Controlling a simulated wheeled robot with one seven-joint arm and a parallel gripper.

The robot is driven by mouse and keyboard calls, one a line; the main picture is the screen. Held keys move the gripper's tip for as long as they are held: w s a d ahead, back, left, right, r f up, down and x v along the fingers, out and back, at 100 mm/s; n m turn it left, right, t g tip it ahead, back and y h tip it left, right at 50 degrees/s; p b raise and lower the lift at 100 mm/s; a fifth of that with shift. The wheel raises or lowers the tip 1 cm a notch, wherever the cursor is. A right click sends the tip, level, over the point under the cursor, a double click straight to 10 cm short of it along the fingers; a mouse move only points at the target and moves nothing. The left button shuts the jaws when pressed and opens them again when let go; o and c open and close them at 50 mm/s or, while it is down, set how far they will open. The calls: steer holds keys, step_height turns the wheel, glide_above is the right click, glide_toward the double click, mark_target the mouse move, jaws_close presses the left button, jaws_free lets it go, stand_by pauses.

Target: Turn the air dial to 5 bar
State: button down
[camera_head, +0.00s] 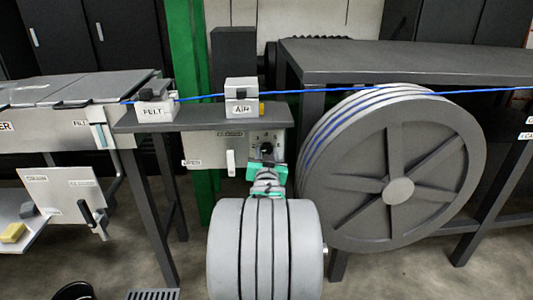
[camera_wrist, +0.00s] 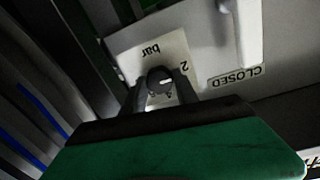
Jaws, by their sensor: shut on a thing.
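The air dial (camera_wrist: 158,76) is a small dark round knob on a pale plate in the wrist view. It has a short white mark that points right in that picture. The plate (camera_wrist: 178,48) reads "bar" and "2", both upside down there; my gripper hides other scale numbers. My gripper (camera_wrist: 162,92) is shut on the dial, one finger at each side. In the head view my gripper (camera_head: 267,160) reaches up to the dial plate under the AIR box (camera_head: 241,97); the dial is dark and too small to read there.
A white lever (camera_head: 230,162) hangs left of the dial, near a CLOSED label (camera_wrist: 237,77).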

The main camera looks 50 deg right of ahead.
steer(key=shift+f+m+b, duration=0.1)
steer(key=shift+m+b, duration=0.2)
steer(key=shift+m, duration=0.1)
steer(key=shift+m+b, duration=0.65)
steer(key=shift+m, duration=0.25)
steer(key=m+b, duration=0.2)
steer(key=m, duration=0.1)
steer(key=shift+y, duration=0.3)
steer(key=m+b, duration=0.1)
steer(key=m, duration=0.3)
steer(key=shift+b, duration=0.35)
steer(key=m+b, duration=0.1)
steer(key=m, duration=0.2)
steer(key=shift+s+y, duration=0.1)
steer(key=shift+y, duration=0.2)
steer(key=m+b, duration=0.1)
steer(key=m, duration=0.2)
steer(key=shift+d+m, duration=0.1)
steer(key=shift+m, duration=0.3)
steer(key=m, duration=0.3)
steer(key=shift+r+t, duration=0.2)
steer(key=shift+t, duration=0.2)
steer(key=m+p, duration=0.1)
steer(key=m, duration=0.5)
steer(key=shift+y, duration=0.3)
